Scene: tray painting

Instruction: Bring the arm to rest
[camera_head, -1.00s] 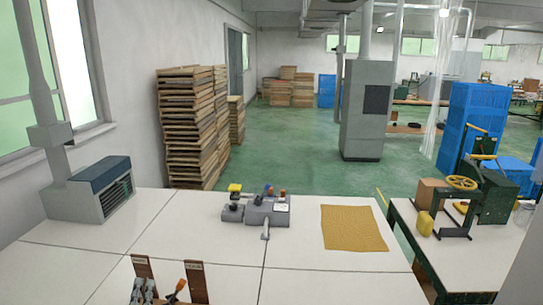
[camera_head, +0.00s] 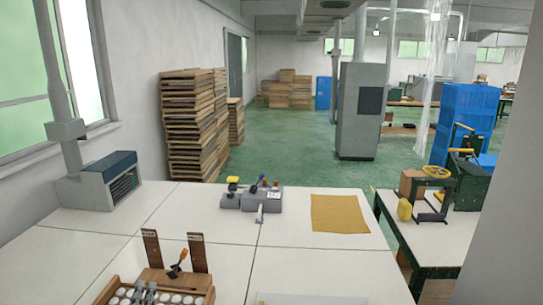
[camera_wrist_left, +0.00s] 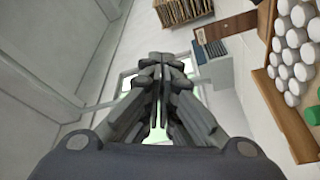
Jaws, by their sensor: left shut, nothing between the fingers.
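My left gripper (camera_head: 145,288) shows in grey at the bottom of the head view, in front of or over a wooden tray (camera_head: 208,299) holding white round pieces. In the left wrist view its fingers (camera_wrist_left: 165,62) are together and nothing is between them. In that view the tray with white pieces (camera_wrist_left: 285,118) and some green ones lies at the right, apart from the fingers. My right gripper is in neither view.
Two upright wooden boards (camera_head: 197,252) and an orange-handled tool (camera_head: 181,261) stand at the tray's back. Farther back on the white table are a grey device (camera_head: 250,198) and a yellow mat (camera_head: 345,214). The table between is clear.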

